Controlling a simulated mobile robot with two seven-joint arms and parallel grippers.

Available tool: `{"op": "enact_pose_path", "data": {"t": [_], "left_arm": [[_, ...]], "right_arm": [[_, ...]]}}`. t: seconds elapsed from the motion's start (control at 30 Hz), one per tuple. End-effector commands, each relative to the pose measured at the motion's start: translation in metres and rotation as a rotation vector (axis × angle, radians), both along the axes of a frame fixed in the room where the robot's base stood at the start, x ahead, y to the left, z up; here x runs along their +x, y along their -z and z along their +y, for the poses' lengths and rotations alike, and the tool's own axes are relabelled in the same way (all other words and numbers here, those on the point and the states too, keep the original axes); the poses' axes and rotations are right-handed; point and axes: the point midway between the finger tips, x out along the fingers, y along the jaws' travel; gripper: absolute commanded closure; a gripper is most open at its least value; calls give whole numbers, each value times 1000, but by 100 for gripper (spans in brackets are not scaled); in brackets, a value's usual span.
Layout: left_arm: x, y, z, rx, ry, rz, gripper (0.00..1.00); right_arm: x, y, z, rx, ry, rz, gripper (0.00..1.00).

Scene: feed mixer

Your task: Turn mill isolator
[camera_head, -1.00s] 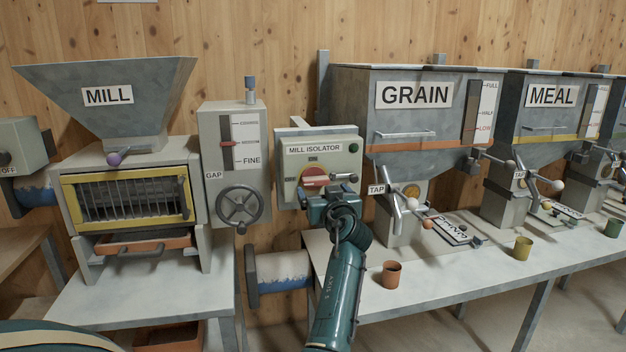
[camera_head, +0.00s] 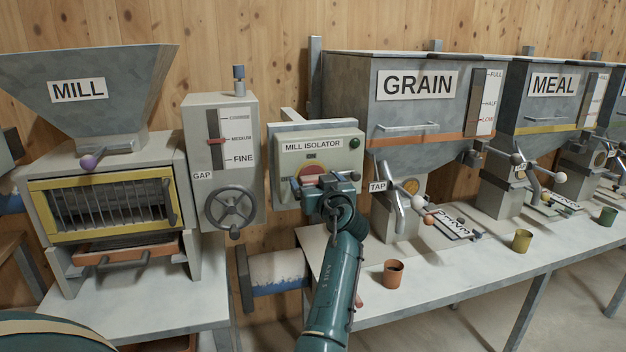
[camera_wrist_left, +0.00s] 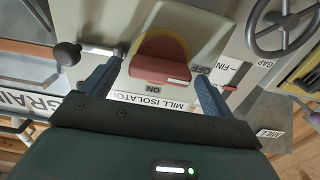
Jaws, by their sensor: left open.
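The mill isolator (camera_head: 285,178) is a pale box on the wall with a MILL ISOLATOR label. Its red knob (camera_head: 312,170) sits on a yellow disc, partly hidden by my gripper. My left gripper (camera_head: 327,184) is in front of the box's lower part, open and empty. In the left wrist view, which is upside down, the red knob (camera_wrist_left: 158,69) lies between and beyond the spread fingers (camera_wrist_left: 158,76). ON and OFF labels (camera_wrist_left: 203,69) show near it. Contact with the knob cannot be told. My right gripper is not in view.
The gap box with a handwheel (camera_head: 231,207) stands left of the isolator. The GRAIN hopper (camera_head: 415,112) with its tap lever (camera_head: 390,198) is close on the right. An orange cup (camera_head: 393,273) stands on the table (camera_head: 440,285). A green lamp (camera_head: 355,143) is on the box.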

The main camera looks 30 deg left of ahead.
Motion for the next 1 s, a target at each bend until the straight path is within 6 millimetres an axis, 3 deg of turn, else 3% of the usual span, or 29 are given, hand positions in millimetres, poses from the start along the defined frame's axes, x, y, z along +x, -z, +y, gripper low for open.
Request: {"op": "enact_pose_path", "data": {"t": [0.4,0.93,1.0], "left_arm": [[0,0,-1,0,0,0,14],[0,0,-1,0,0,0,57],[0,0,-1,1,0,1,57]], "right_arm": [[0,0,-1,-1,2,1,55],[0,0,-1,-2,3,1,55],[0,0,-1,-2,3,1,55]]}}
